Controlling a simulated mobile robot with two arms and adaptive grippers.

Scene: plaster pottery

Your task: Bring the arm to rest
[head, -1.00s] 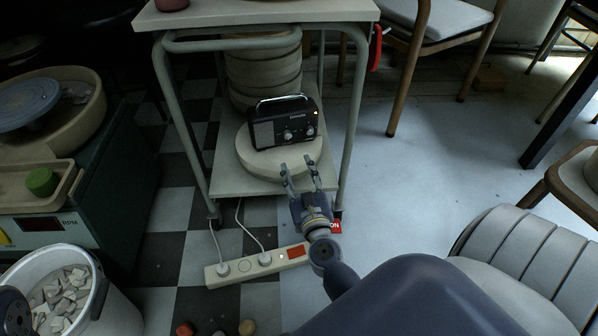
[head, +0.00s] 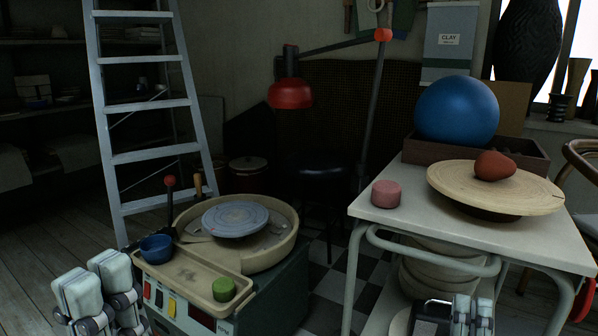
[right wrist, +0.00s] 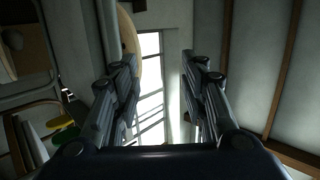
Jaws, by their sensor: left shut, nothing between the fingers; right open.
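My left gripper (head: 94,285) is at the lower left of the head view, shut and empty, beside the pottery wheel. My right gripper (head: 472,314) is at the bottom edge of the head view, in front of the white table. Its two fingers stand up and hold nothing. In the right wrist view the right gripper (right wrist: 160,85) is open, with a bright window (right wrist: 150,75) showing between the fingers. A black radio (head: 430,318) shows partly at the bottom edge, just left of the right gripper.
The white table (head: 400,225) bears a pink block (head: 386,193), a wooden disc (head: 470,186) with a red lump (head: 494,165), and a blue ball (head: 457,110) in a box. The pottery wheel (head: 235,219) stands at centre left. A ladder (head: 150,105) stands behind it.

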